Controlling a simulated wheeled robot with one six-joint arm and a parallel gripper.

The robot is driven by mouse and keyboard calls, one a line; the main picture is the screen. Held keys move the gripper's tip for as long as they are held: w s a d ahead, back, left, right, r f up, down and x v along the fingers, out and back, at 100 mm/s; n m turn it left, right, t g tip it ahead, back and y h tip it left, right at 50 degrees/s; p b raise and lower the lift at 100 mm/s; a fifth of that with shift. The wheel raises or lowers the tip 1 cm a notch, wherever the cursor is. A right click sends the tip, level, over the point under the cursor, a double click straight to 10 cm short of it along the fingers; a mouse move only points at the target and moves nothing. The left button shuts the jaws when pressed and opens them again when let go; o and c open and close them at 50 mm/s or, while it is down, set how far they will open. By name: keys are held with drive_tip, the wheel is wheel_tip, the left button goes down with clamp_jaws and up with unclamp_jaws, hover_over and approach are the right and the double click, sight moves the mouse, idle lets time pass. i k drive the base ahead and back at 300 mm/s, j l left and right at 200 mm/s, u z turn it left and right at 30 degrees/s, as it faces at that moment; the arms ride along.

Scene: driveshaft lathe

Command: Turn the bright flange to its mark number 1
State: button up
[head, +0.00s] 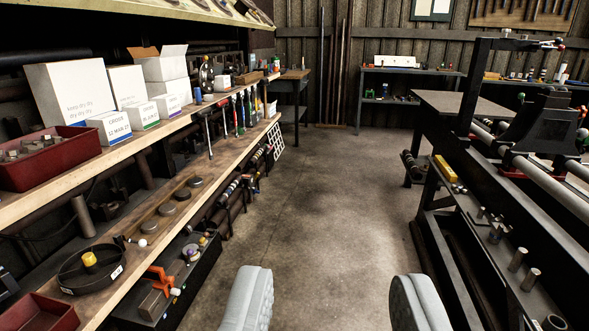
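My gripper (333,300) shows at the bottom of the head view, with two pale grey padded fingers wide apart. It is open, with nothing between the fingers, and only the bare floor shows beyond. The lathe (500,190) stands on the right, a dark frame with bright round bars running along it, well away from the fingers. It is cut off by the right edge. I cannot make out a bright flange or any number mark on it in this view.
A long wooden shelf unit (150,105) with boxes, a red bin (48,155) and tools lines the left side. Metal pins stand on the lathe's lower ledge (490,255) at the right. The concrete floor (325,180) between is clear. A blue-grey bench (410,73) stands at the back wall.

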sight(205, 74)
drive_tip(key=i, duration=3.3)
drive_tip(key=i+u, duration=0.3)
drive_tip(key=i, duration=0.15)
drive_tip(key=i+l+u, duration=0.25)
drive_tip(key=i, duration=0.2)
